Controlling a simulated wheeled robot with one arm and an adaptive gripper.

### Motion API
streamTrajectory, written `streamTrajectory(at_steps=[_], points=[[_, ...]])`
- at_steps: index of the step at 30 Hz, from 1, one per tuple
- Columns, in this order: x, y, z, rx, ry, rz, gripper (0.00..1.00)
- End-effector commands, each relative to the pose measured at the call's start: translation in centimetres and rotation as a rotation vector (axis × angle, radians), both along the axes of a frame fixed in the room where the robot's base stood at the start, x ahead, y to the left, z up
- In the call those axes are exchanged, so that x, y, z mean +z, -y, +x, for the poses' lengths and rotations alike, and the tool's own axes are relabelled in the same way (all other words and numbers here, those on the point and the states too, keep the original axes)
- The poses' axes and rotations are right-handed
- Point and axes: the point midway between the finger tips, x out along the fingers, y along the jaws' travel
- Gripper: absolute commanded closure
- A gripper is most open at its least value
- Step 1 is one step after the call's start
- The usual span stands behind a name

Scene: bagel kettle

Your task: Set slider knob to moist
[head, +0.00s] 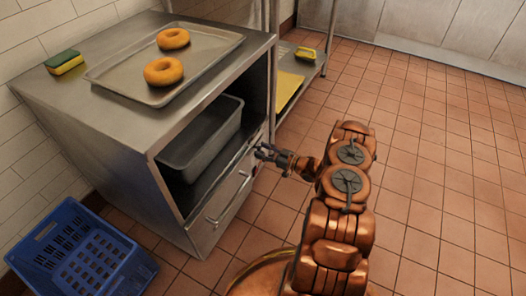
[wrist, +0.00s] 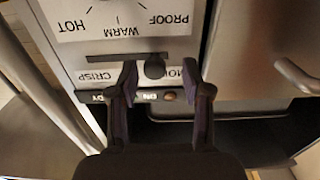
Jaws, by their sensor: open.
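The dark round slider knob (wrist: 155,69) sits near the right end of a horizontal slot (wrist: 110,59) on a pale panel in the wrist view. The panel's lettering is upside down there. CRISP is below the slot's left part, and a partly hidden label starting MO is at the right, behind a finger. My gripper (wrist: 160,72) is open, with one finger on each side of the knob; the left finger is closer to it. I cannot tell whether either finger touches. In the head view my gripper (head: 262,153) is at the front of the steel cabinet (head: 150,135).
A dial scale (wrist: 125,20) reading HOT, WARM and PROOF is above the slot. A small reddish light or button (wrist: 170,96) is below. A drawer handle (head: 228,200) juts out nearby. A blue crate (head: 80,250) stands left; the tiled floor at right is clear.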

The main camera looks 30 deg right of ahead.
Motion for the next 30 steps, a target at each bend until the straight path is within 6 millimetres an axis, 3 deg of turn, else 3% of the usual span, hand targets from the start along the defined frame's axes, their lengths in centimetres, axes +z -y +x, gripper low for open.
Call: streamTrajectory(at_steps=[8,21,30], points=[[0.0,1.5,-2.0,-0.005,0.000,0.000,0.51],[0.0,5.4,-8.7,-0.001,0.001,0.001,0.51],[0.0,6.2,-10.3,0.000,0.000,0.001,0.51]])
